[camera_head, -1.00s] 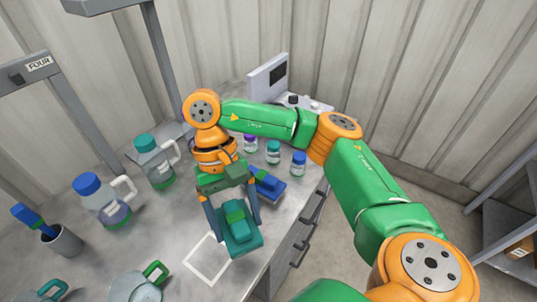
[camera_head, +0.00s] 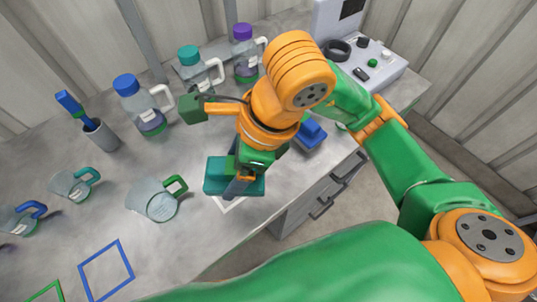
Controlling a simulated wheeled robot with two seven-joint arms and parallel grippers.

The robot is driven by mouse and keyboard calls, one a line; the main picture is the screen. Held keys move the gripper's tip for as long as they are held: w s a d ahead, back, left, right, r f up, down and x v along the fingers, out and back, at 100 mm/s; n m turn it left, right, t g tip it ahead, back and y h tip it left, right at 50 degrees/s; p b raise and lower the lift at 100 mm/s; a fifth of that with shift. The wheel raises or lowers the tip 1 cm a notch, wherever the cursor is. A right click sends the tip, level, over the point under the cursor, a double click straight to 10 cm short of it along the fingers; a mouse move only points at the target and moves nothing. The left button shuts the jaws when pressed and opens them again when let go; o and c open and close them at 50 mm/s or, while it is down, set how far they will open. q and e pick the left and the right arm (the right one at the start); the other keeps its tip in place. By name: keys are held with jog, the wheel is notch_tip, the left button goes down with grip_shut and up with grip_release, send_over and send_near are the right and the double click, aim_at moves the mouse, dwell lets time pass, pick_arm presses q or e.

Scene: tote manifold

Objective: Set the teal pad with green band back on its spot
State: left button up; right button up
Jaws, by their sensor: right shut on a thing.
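The teal pad with green band (camera_head: 217,182) is in my right gripper (camera_head: 241,178), which is shut on it. The gripper hangs down over the bench near its front edge, and the finger in front hides part of the pad and most of its band. A white outlined square (camera_head: 229,206) on the bench shows partly below the pad, and the pad and gripper cover the rest of it. I cannot tell whether the pad touches the bench. My left gripper is not in view.
A blue pad (camera_head: 309,136) sits right of the gripper. Handled bottles stand behind, one blue-capped (camera_head: 140,103). A blue outlined square (camera_head: 107,270) lies at front left. A grey device (camera_head: 370,62) is at back right.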

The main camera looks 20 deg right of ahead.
jog(key=shift+a+r+m, duration=0.1)
jog(key=shift+a+m, duration=0.15)
jog(key=shift+m, duration=0.15)
jog(key=w+d+f+p, duration=0.3)
jog(key=w+d+f, duration=0.6)
jog(key=w+f, duration=0.1)
jog(key=shift+d, duration=0.4)
notch_tip(320, 180, down, 2)
jog(key=shift+a+f+p, duration=0.1)
jog(key=shift+f+p, duration=0.15)
jog(key=shift+p, duration=0.4)
jog(key=shift+f, duration=0.25)
jog(key=o, duration=0.9)
jog(key=shift+f+b, duration=0.1)
jog(key=shift+b, duration=0.2)
jog(key=shift+o, duration=1.3)
jog(key=shift+r, duration=0.2)
jog(key=v, duration=1.2)
jog(key=shift+s+b, duration=0.2)
jog(key=shift+b, duration=0.25)
